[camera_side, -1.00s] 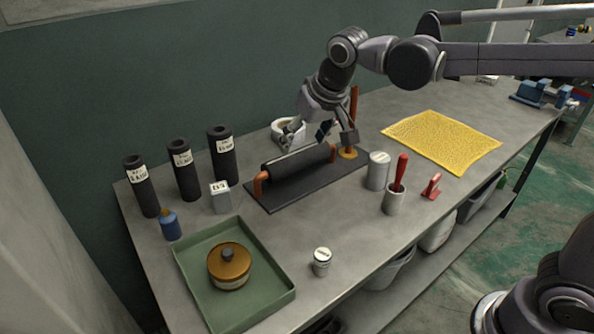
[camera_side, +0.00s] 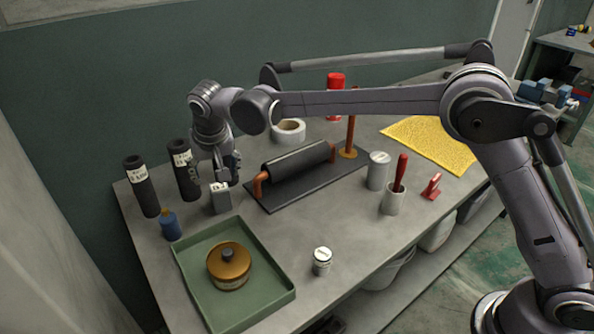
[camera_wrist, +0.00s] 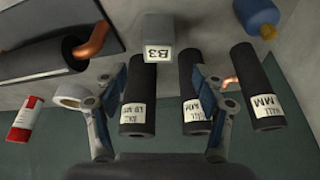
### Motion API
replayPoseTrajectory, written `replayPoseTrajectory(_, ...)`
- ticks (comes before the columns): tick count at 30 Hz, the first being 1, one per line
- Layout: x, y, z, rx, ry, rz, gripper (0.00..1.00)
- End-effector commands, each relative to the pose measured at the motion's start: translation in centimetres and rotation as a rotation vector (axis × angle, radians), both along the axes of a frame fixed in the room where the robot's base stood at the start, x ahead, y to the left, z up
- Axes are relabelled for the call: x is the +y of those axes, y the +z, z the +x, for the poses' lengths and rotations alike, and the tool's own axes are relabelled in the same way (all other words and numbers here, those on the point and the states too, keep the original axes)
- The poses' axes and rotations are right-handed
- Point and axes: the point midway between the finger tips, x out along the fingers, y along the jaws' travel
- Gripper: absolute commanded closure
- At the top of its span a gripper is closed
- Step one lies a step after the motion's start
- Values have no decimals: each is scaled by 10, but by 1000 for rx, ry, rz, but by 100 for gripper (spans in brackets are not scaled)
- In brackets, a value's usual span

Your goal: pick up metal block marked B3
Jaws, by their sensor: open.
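The metal block marked B3 (camera_side: 220,198) is a small grey block standing on the bench, left of the black base plate. My gripper (camera_side: 226,172) is just above and behind it in the side view, apart from it as far as I can tell. In the wrist view the B3 block (camera_wrist: 159,40) shows its white label upside down, ahead of the fingertips. There my gripper (camera_wrist: 158,88) is open, its fingers spread to either side with nothing held between them.
Black labelled cylinders (camera_side: 184,170) stand close behind the block. A blue bottle (camera_side: 170,225) is to its left. A green tray (camera_side: 272,300) with a brass-coloured pot (camera_side: 229,268) lies in front. The black base plate (camera_side: 290,195) with its black tube is to the right.

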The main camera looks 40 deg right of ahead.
Motion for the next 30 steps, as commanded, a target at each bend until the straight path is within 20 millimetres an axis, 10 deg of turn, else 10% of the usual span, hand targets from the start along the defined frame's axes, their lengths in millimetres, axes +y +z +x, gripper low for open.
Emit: replayPoseTrajectory(30, -10, -76, 31, 0, 2, 1, 30)
